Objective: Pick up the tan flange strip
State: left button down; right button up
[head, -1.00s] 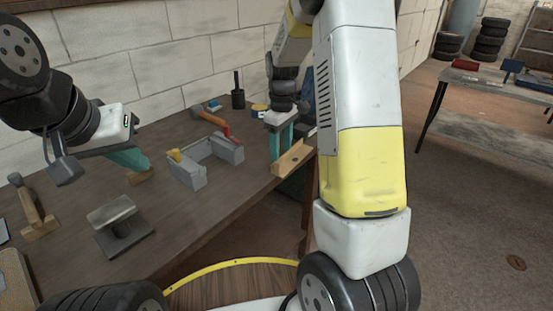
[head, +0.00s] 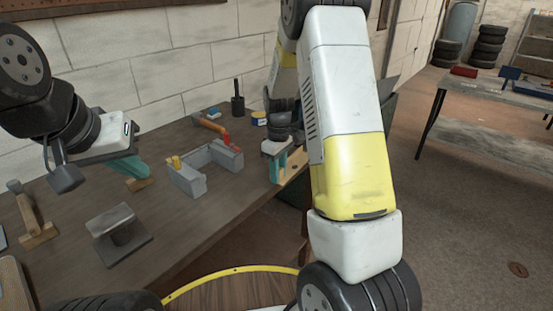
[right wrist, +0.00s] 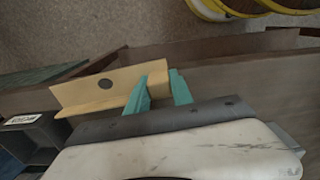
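The tan flange strip (head: 293,167) lies at the bench's right edge, partly hidden by my right arm in the head view. In the right wrist view it is an L-shaped strip (right wrist: 82,93) with a dark round hole in its upright flange. My right gripper (right wrist: 160,82) is at the strip's right end, with its teal fingers apart. The left finger overlaps the strip, and tan shows in the gap. I cannot tell whether either finger touches it. My left gripper (head: 130,166) hangs over the left of the bench, beside a small wooden piece (head: 140,184); its finger gap is unclear.
A grey U-shaped bracket (head: 187,181) with yellow and red parts stands mid-bench. An orange-handled tool (head: 211,124), a black upright holder (head: 238,105) and a tin (head: 259,118) are behind.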

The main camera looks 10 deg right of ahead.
grip_shut()
jog(key=shift+r, duration=0.1)
